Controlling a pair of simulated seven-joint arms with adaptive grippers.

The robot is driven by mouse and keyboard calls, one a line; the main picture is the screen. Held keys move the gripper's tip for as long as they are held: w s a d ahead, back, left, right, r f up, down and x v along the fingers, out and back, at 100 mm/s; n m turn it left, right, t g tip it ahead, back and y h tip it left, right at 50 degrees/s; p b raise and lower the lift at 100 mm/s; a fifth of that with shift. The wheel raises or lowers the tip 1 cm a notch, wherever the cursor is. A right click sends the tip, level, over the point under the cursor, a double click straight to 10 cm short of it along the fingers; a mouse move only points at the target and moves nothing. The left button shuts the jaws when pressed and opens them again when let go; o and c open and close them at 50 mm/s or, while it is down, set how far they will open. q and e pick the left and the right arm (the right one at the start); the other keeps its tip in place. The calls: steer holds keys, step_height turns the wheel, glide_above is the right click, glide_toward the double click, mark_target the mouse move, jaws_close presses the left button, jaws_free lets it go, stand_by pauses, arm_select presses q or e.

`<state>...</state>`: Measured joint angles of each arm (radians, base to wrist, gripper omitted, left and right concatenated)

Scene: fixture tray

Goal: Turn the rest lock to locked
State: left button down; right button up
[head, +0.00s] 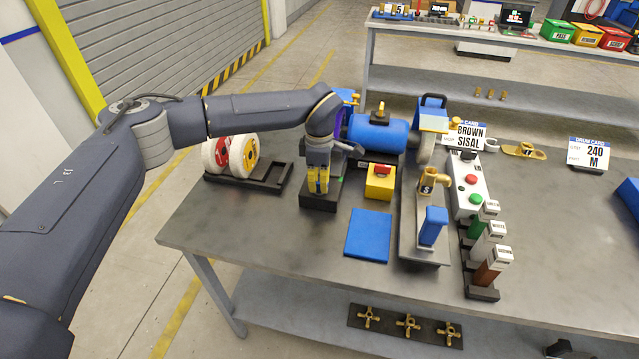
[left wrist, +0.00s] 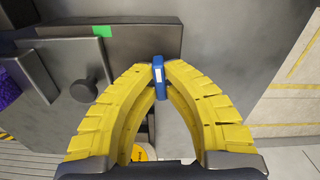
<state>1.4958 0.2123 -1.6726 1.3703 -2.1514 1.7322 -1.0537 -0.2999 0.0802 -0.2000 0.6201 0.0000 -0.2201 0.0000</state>
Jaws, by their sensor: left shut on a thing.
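My left gripper (head: 317,188) points down over a dark block (head: 319,206) at the left of the machine with the blue drum (head: 378,134). In the left wrist view, the yellow fingertips of this gripper (left wrist: 158,68) are closed on a small blue tab (left wrist: 158,77) with a pale stripe, which looks like the rest lock's lever. The tab stands beside a dark grey plate (left wrist: 135,40). A green patch (left wrist: 102,31) is on the plate, to the left of the tab. The fingers hide the tab in the head view. My right gripper is not in view.
A yellow box with a red button (head: 380,182) stands just right of the gripper. White and yellow reels (head: 228,154) sit on a rack to the left. A blue mat (head: 367,235) lies in front. A dark round knob (left wrist: 83,90) is near the left finger.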

arm_select(q)
steer(key=n, duration=1.2)
steer(key=shift+n, duration=2.2)
steer(key=c, duration=1.5)
jaws_free()
